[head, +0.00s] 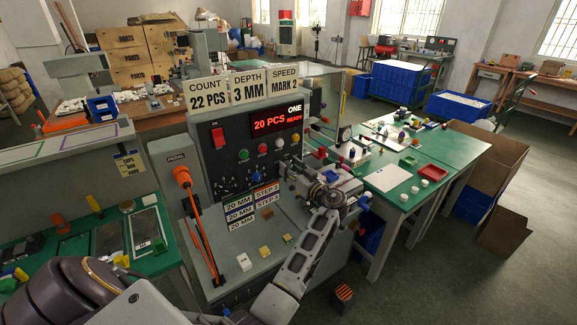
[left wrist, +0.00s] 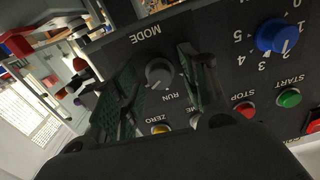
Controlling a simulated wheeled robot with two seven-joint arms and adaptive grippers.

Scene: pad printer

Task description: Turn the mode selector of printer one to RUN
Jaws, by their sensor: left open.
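Printer one (head: 222,150) stands in the middle of the head view, its red-lit display (head: 275,122) reading ONE, 20 PCS, READY. In the left wrist view, turned upside down, the mode selector (left wrist: 160,72) is a round dark grey knob on the black panel beside the word MODE. The word RUN (left wrist: 173,97) is printed beside it; the knob's setting is too small to tell. My left gripper (left wrist: 157,64) is open, with one finger on each side of the knob; contact cannot be told. In the head view my left gripper (head: 290,166) hides the selector. My right gripper is not in view.
A blue numbered dial (left wrist: 277,36), a green START button (left wrist: 289,98) and a red STOP button (left wrist: 245,110) sit near the selector. A yellow button (left wrist: 160,129) is by ZERO. A green table (head: 425,180) stands right.

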